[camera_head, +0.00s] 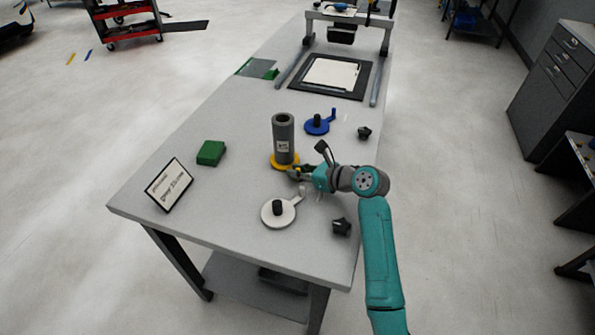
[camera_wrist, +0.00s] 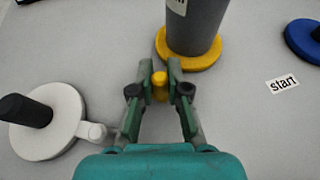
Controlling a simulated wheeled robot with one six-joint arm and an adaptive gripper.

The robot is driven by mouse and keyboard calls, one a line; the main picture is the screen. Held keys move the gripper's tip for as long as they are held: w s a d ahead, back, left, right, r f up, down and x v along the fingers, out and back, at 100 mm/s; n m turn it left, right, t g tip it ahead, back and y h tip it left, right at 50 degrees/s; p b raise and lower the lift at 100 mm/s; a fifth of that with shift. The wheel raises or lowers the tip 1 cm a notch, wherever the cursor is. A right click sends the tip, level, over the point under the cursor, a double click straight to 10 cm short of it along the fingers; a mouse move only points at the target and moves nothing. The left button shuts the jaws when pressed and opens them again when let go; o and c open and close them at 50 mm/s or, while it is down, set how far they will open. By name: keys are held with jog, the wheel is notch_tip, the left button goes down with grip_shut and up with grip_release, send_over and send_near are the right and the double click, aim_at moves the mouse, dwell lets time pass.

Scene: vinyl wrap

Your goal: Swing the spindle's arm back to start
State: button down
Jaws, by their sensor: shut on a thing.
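The yellow spindle (camera_wrist: 190,62) has a round base with a grey roll (camera_head: 283,140) standing upright on it. The roll carries a small printed label. A yellow knob (camera_wrist: 160,86) at the end of the spindle's arm sits between my fingers. My gripper (camera_wrist: 160,78) is shut on this knob, on the near side of the roll; in the head view my gripper (camera_head: 297,173) is low beside the yellow base. The link between the knob and the base is mostly hidden by my fingers. A "start" label (camera_wrist: 282,85) lies flat on the table, right of the spindle.
A white spindle (camera_head: 279,211) with a black post stands nearer, and an empty blue spindle (camera_head: 317,124) stands farther back. Black knobs (camera_head: 341,226) lie near the right edge. A green block (camera_head: 211,153) and a framed sign (camera_head: 169,185) are at left. The grey table (camera_head: 235,205) is otherwise clear nearby.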

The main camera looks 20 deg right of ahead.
jog(key=shift+d, duration=0.15)
jog(key=shift+w+d+n+g+y, duration=0.15)
jog(key=shift+d+n+g+y, duration=0.25)
jog(key=shift+d+n+y, duration=0.15)
jog(key=shift+w+d, duration=0.35)
jog(key=shift+d, duration=0.25)
jog(key=shift+w+d, duration=0.3)
jog(key=shift+d, duration=0.25)
jog(key=shift+w+d, duration=0.1)
jog(key=c, duration=1.1)
grip_release()
jog(key=shift+c, duration=0.2)
jog(key=v, duration=1.2)
